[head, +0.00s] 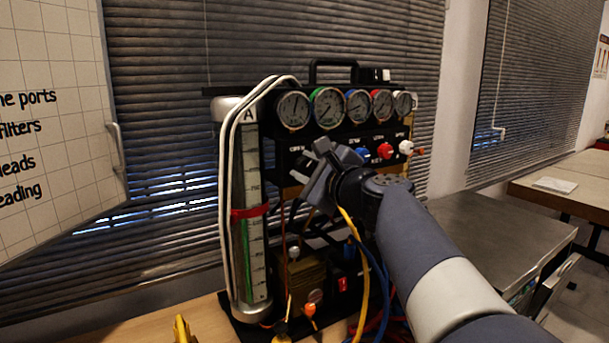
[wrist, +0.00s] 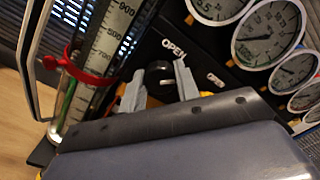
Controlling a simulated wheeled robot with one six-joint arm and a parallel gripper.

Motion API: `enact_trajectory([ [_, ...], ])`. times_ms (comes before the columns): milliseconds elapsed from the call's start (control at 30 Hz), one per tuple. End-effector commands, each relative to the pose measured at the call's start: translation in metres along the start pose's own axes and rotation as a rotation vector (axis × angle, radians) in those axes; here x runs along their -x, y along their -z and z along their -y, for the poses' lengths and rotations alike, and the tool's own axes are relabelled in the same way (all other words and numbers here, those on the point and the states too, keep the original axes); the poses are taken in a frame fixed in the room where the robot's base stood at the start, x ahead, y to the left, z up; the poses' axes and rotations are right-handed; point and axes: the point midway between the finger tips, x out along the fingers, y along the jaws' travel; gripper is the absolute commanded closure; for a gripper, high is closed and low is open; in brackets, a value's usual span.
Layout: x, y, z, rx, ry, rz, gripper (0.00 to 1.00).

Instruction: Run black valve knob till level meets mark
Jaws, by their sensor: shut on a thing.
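The black valve knob (wrist: 158,75) sits on the dark panel beside the word OPEN in the wrist view. My gripper (wrist: 159,87) has one finger on each side of it and is shut on it. In the head view my gripper (head: 312,172) is at the panel's left part and hides the knob. The clear graduated tube (head: 252,270) stands upright to the left, with a red mark band (head: 250,211) around it. Green liquid (head: 245,245) shows in the tube below the band. Its top seems close under the band, but the exact gap is hard to tell.
A row of several round gauges (head: 328,108) runs above the panel. Blue, red (head: 385,151) and white knobs (head: 406,147) are to the right of my gripper. White hoses (head: 226,200) run beside the tube. Yellow and blue cables (head: 365,270) hang below my arm.

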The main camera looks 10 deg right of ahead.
Motion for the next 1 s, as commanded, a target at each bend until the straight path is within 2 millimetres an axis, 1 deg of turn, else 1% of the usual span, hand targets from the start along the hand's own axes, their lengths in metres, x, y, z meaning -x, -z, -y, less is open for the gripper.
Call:
enact_trajectory([
  [533, 0.0, 0.0, -0.0003, 0.026, -0.001, 0.0, 0.92],
  [567, 0.0, 0.0, -0.0003, 0.026, -0.001, 0.0, 0.67],
  [600, 0.0, 0.0, -0.0003, 0.026, -0.001, 0.0, 0.64],
  [800, 0.0, 0.0, -0.0002, 0.026, -0.001, 0.0, 0.48],
  [1000, 0.0001, 0.0, -0.0001, 0.026, 0.0, 0.0, 0.48],
])
